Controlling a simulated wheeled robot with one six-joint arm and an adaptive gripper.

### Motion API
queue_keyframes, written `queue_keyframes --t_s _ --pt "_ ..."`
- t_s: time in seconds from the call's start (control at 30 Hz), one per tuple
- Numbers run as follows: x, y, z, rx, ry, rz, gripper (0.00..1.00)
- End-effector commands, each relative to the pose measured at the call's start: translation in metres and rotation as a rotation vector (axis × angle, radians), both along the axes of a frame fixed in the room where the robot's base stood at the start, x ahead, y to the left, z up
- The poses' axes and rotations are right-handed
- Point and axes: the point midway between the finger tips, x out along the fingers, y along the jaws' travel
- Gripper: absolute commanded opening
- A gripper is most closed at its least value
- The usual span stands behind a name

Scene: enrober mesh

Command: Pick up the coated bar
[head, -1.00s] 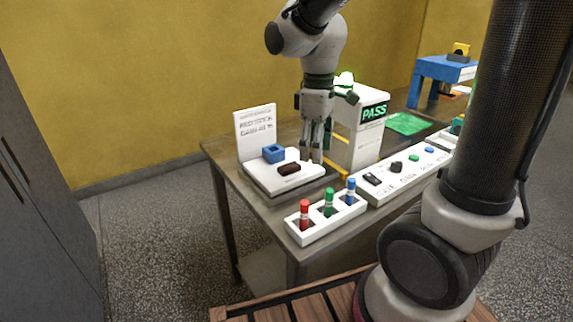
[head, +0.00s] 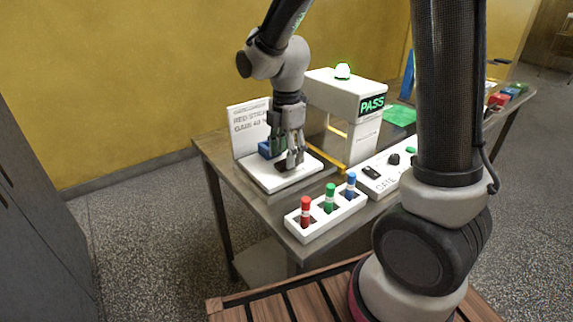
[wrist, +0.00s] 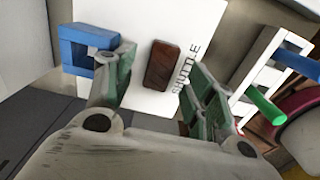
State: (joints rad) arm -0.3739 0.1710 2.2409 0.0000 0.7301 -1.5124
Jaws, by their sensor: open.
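The coated bar (wrist: 162,66) is a small dark brown block lying flat on a white plate (wrist: 138,98) with printed letters. In the wrist view it shows ahead of and between my open fingers, not held. My gripper (wrist: 150,88) is open and empty. In the head view my gripper (head: 289,165) points down over the white plate, and its fingers partly hide the bar (head: 281,166). I cannot tell the exact gap between the fingertips and the bar. A blue block with a square opening (wrist: 88,48) stands beside the bar.
A white rack (head: 325,220) holds red, green and blue markers near the table's front edge. A white gate with a PASS display (head: 372,104) stands right of my gripper. An upright sign (head: 243,128) stands behind the plate. A control panel (head: 395,172) lies front right.

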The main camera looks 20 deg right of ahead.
Motion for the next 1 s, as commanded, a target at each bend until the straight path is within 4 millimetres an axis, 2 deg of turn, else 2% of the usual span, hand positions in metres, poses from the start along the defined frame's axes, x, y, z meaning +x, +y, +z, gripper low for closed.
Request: queue_keyframes --t_s 0.13,0.37,0.47,0.6,0.9,1.0 --pt "0.000 0.000 -0.017 0.000 0.001 0.000 0.54" --pt "0.000 0.000 -0.019 0.000 -0.001 -0.001 0.54" --pt "0.000 0.000 -0.019 0.000 -0.001 -0.001 0.40" --pt "0.000 0.000 -0.019 0.000 -0.001 -0.001 0.15" --pt "0.000 0.000 -0.019 0.000 -0.001 -0.001 0.15" --pt "0.001 0.000 -0.012 0.001 -0.003 -0.001 0.15"
